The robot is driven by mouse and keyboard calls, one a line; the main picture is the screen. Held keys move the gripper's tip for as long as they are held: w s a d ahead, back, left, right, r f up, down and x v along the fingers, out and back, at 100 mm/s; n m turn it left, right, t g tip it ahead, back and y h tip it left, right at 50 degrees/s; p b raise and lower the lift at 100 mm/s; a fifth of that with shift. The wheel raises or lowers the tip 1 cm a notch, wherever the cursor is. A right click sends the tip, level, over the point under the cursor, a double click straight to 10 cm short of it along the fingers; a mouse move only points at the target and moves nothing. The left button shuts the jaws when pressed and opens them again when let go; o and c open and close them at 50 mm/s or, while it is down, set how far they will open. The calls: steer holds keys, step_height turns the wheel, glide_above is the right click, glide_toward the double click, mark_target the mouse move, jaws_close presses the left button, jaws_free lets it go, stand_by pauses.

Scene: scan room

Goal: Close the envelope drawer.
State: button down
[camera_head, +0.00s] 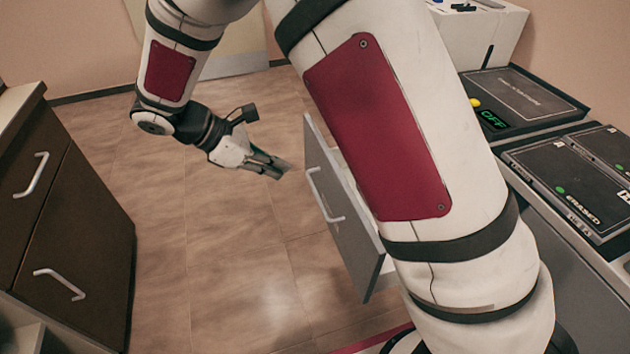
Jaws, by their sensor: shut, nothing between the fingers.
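A grey drawer (346,222) with a white bar handle stands pulled out from the unit on the right. A strip of its pale side and inside shows, but my arm hides most of the drawer behind its front, so I cannot see its contents. I cannot read a label that marks it as the envelope drawer. My gripper (282,170) is shut and empty. In the picture it is just left of the upper part of the drawer front, pointing right toward it. I cannot tell whether it touches the front.
A dark cabinet (70,215) with two white handles stands at the left. A white box (475,30) stands behind. The tiled floor (215,260) between is clear.

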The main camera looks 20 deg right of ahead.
steer(key=f, duration=0.2)
steer(key=b, duration=0.4)
glide_toward(337, 189)
steer(key=shift+x, duration=2.3)
steer(key=shift+s, duration=0.1)
steer(key=d+p, duration=0.2)
steer(key=d, duration=3.6)
steer(key=shift+d, duration=0.3)
steer(key=shift+p, duration=0.3)
